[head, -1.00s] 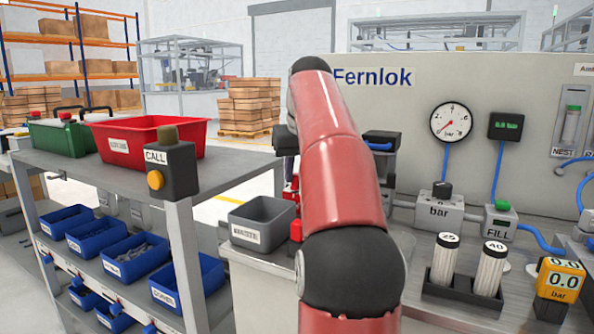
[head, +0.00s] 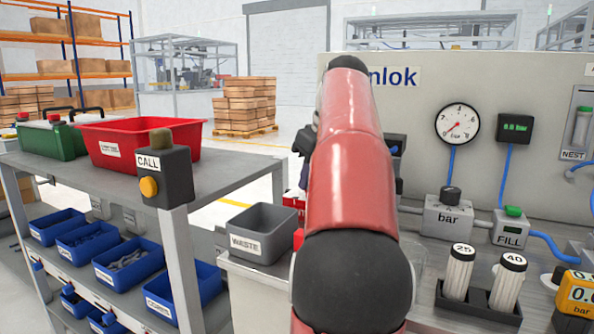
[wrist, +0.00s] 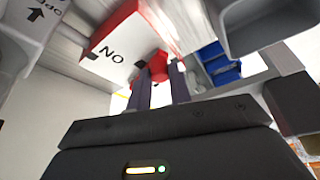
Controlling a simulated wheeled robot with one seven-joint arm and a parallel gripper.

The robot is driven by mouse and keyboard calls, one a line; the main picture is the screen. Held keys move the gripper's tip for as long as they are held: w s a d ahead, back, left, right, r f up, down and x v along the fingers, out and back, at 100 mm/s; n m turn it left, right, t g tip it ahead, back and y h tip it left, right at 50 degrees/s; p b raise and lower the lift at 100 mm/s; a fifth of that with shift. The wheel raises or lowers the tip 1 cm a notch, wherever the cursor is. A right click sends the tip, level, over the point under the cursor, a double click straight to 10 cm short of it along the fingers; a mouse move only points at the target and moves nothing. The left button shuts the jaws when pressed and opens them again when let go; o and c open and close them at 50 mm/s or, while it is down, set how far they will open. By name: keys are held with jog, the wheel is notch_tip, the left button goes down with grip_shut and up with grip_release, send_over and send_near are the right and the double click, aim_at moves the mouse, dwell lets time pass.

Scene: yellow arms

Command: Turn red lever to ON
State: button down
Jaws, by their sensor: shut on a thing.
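The red lever (wrist: 157,66) shows in the wrist view, beside a red and white box (wrist: 110,48) whose ON marking appears upside down. My gripper (wrist: 158,78) has its two dark fingers on either side of the lever's red end and is shut on it. The lever's exact angle is hard to tell. In the head view my red arm hides the gripper and most of the lever.
The grey WASTE bin (head: 262,233) stands close to the left of my arm. A shelf with a red crate (head: 138,143), a CALL button post (head: 163,175) and several blue bins is further left. The gauge panel (head: 430,150) and a rack of cylinders (head: 480,300) are at right.

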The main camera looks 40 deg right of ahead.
jog(key=shift+s+d+n+y, duration=0.5)
jog(key=shift+d+n, duration=0.2)
jog(key=shift+n, duration=0.5)
jog(key=shift+s+d+n+y, duration=0.2)
jog(key=shift+d+n, duration=0.1)
jog(key=shift+n, duration=0.25)
jog(key=shift+s+d+n+y, duration=0.2)
jog(key=shift+d+n, duration=0.1)
jog(key=shift+n, duration=0.25)
jog(key=c, duration=1.3)
grip_release()
